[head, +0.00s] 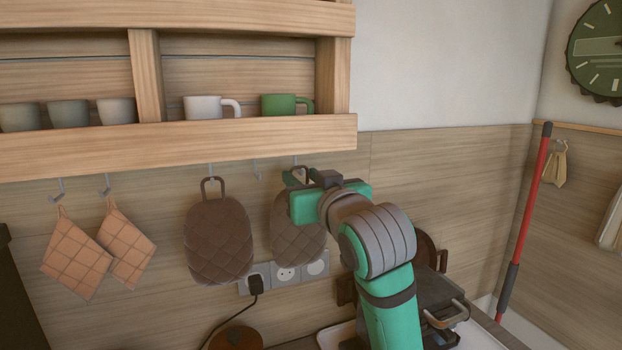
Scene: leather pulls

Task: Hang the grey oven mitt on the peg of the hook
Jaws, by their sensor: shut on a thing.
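The grey oven mitt (297,238) is quilted and hangs upright below the shelf, partly hidden behind my gripper. My gripper (301,184) is shut on its upper end, just below its dark loop. The fingertips are mostly hidden by the gripper body. A small metal hook (295,160) under the shelf edge is right at the top of the loop. I cannot tell whether the loop is around its peg or only in front of it.
A brown quilted mitt (219,241) hangs close on the left. Two orange checked potholders (78,253) hang further left. The shelf (180,145) with mugs is just above. Sockets (287,273) with a plugged cord are behind and below. A grill-like appliance (446,290) stands lower right.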

